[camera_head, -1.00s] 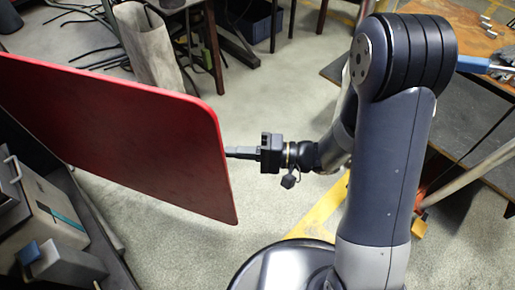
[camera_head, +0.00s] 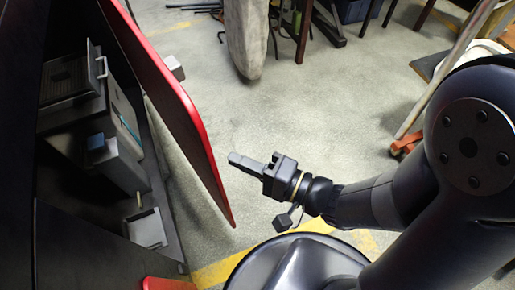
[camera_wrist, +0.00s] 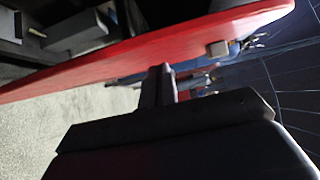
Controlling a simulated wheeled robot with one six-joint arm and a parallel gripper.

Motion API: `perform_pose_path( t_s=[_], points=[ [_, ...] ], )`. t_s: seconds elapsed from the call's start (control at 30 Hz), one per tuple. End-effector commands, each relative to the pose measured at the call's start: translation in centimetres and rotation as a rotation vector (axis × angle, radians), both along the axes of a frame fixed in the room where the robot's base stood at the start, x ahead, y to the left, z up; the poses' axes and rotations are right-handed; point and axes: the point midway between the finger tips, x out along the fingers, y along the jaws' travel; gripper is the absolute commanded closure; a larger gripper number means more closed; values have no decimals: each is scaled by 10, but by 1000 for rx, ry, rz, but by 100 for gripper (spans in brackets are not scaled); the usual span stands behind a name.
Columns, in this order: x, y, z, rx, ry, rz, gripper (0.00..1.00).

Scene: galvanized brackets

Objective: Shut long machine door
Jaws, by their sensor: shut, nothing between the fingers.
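The long red machine door (camera_head: 175,95) stands open at the left in the head view, seen nearly edge-on. The machine's dark interior shows to its left. In the wrist view the door (camera_wrist: 130,58) crosses the picture as a red band just past my fingertips, with a small light square block (camera_wrist: 217,48) on it. My gripper (camera_head: 237,160) is shut and empty, to the right of the door. The head view shows a narrow strip of floor between the fingertips and the door edge. My fingers also show in the wrist view (camera_wrist: 158,78), overlapping the door's near edge.
Inside the machine are grey box-like parts (camera_head: 120,150) and a small tray (camera_head: 146,228). A rolled grey cylinder (camera_head: 246,38) stands on the floor beyond. Table legs and an orange-footed stand (camera_head: 405,146) are at the back right. The floor between is clear.

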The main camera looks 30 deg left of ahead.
Motion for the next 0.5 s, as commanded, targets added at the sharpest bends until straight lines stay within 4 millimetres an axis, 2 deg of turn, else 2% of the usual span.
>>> perform_pose_path(
  t_s=[0.03, 0.2, 0.5],
  points=[
    [-8, 0, -2, -1, 1, 6, 100],
    [-22, 0, -2, -3, 4, 3, 100],
    [-25, 0, -2, -3, 4, 0, 100]
  ],
)
